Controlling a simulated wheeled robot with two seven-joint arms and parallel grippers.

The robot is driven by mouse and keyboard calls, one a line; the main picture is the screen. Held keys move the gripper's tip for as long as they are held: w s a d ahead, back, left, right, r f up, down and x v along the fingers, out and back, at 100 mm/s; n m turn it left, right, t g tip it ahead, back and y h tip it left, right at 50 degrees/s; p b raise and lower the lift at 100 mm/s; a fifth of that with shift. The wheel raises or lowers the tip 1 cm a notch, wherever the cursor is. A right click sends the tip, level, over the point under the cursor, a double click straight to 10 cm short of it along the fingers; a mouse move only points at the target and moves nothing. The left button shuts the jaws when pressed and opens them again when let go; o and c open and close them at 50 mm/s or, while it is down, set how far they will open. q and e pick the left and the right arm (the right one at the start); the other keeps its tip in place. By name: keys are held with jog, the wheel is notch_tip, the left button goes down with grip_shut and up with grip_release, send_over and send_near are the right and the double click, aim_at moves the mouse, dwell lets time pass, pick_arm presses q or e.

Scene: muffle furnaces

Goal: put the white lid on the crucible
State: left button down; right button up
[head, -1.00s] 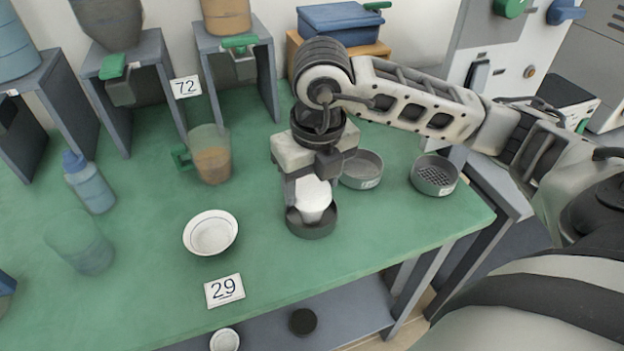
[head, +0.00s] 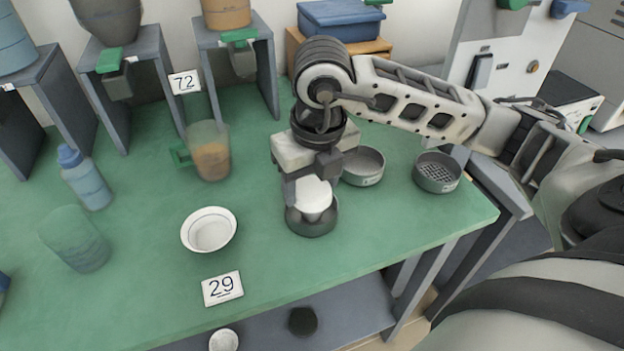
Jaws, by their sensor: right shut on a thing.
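My right gripper (head: 311,188) points down over a dark grey round dish (head: 312,229), right of the middle of the green table. It is shut on a white piece, which looks like the white lid (head: 311,190). Just below it is a narrower white tapered body, apparently the crucible (head: 314,215), standing in the dish. The lid appears to be on or right above the crucible's mouth; the fingers partly hide this, so I cannot tell whether they touch. My left gripper is not in view.
A white bowl (head: 209,231) stands to the left, with a "29" card (head: 222,288) in front. Two grey sieve-like dishes (head: 363,167) (head: 437,172) stand to the right. A beaker (head: 209,151) and a bottle (head: 85,178) stand at left.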

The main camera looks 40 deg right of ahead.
jog(key=shift+f, duration=0.1)
jog(key=shift+c, duration=0.6)
jog(key=shift+f+b, duration=0.35)
jog(key=shift+b, duration=0.15)
jog(key=o, duration=1.5)
jog(key=shift+r, duration=0.1)
jog(key=shift+r+p, duration=2.45)
jog(key=shift+r, duration=1)
